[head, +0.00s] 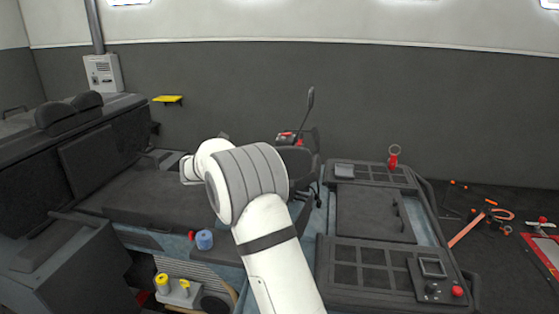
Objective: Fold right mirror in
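A dark, narrow mirror-like piece (311,97) stands upright on a thin stalk beyond my arm, near the middle of the vehicle. It shows almost edge-on, and I cannot tell whether it is the right mirror. No other mirror is visible; my arm covers part of the vehicle's middle. My white arm with a grey ribbed joint reaches up from the bottom edge and bends left. The fingers of my gripper do not show, so I cannot see them touching anything.
The vehicle has dark seats (100,150) at left and a dark front deck (375,213) at right. A red-handled ring (393,158) stands on the deck's far edge. A blue cylinder (204,239) is left of my arm. Tools (480,225) lie at far right.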

